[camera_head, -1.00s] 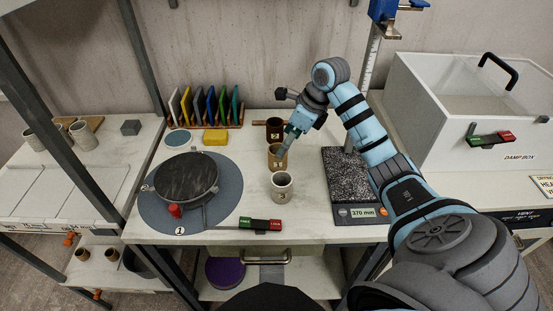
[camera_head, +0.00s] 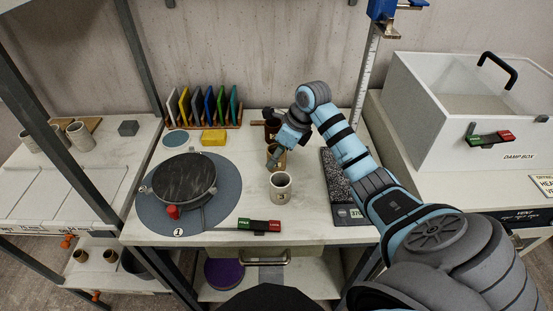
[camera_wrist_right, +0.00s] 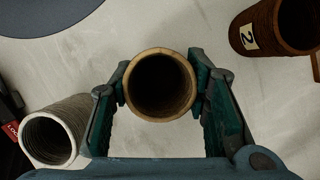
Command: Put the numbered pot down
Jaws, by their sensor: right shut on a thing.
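My right gripper (camera_head: 280,151) is shut on a tan pot (camera_head: 276,162), with a finger on either side of it in the right wrist view (camera_wrist_right: 162,88). The pot looks upright; I cannot tell whether its base touches the table. Its number is not readable now. A brown pot numbered 2 (camera_head: 271,126) stands behind it, also at upper right in the right wrist view (camera_wrist_right: 268,30). A pale pot numbered 3 (camera_head: 281,190) stands in front of it, also at lower left in the right wrist view (camera_wrist_right: 48,135). My left gripper is not in view.
A dark turntable (camera_head: 185,178) on a grey round mat (camera_head: 150,215) is to the left. A red and green switch (camera_head: 260,225) lies at the front edge. A speckled slab (camera_head: 335,172) is to the right.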

